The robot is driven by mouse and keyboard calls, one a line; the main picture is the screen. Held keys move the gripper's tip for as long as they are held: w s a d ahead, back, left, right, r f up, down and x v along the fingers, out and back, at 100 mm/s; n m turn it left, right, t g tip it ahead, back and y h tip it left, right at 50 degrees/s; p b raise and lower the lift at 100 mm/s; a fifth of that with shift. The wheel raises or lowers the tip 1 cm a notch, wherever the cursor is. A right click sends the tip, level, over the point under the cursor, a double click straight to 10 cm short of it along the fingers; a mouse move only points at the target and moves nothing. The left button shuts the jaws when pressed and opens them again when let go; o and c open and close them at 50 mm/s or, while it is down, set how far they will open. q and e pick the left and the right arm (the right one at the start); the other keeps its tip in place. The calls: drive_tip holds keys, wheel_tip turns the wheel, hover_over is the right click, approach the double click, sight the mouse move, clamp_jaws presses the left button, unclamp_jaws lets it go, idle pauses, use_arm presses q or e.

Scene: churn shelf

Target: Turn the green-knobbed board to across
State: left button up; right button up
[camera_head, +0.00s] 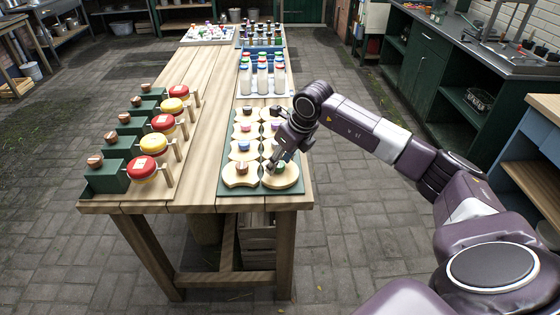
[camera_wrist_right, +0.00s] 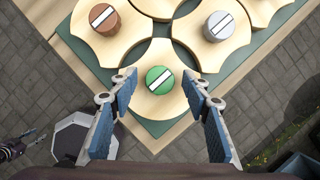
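The green-knobbed board (camera_wrist_right: 158,108) is a cream, curved-edged board at the near right corner of the dark green tray (camera_head: 228,192). Its round green knob (camera_wrist_right: 158,80) has a white bar that runs from lower left to upper right in the right wrist view. In the head view the board (camera_head: 283,182) is partly hidden by my right gripper (camera_head: 276,163). My right gripper (camera_wrist_right: 159,84) is open, with one fingertip on each side of the green knob in the wrist picture. I see a gap on both sides. My left gripper is not in view.
Brown-knobbed (camera_wrist_right: 98,42) and grey-knobbed (camera_wrist_right: 238,42) boards lie close beside the green-knobbed one, their white bars slanting similarly. White bottles (camera_head: 263,80) stand behind the tray. Red and yellow round pieces (camera_head: 147,166) line the table's left side. The table's middle strip is bare.

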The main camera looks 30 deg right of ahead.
drive_tip(key=c, duration=1.1)
drive_tip(key=n+y+b, duration=0.1)
drive_tip(key=n, duration=0.1)
drive_tip(key=shift+d+n+b, duration=0.15)
drive_tip(key=shift+n+b, duration=0.2)
drive_tip(key=shift+n, duration=0.05)
drive_tip(key=n, duration=0.2)
drive_tip(key=n+g+y+b, duration=0.1)
drive_tip(key=n, duration=0.1)
drive_tip(key=shift+w+g+y, duration=0.15)
drive_tip(key=shift+g+y, duration=0.15)
drive_tip(key=n+g+b, duration=0.1)
drive_tip(key=n, duration=0.5)
drive_tip(key=shift+w+d+g+y+b, duration=0.1)
drive_tip(key=shift+w+g+y+b, duration=0.05)
drive_tip(key=shift+g+y+b, duration=0.25)
drive_tip(key=shift+w+n+g+b, duration=0.1)
drive_tip(key=shift+n+g+b, duration=0.75)
drive_tip(key=shift+n, duration=1.65)
drive_tip(key=o, duration=1.2)
drive_tip(key=shift+c, duration=0.2)
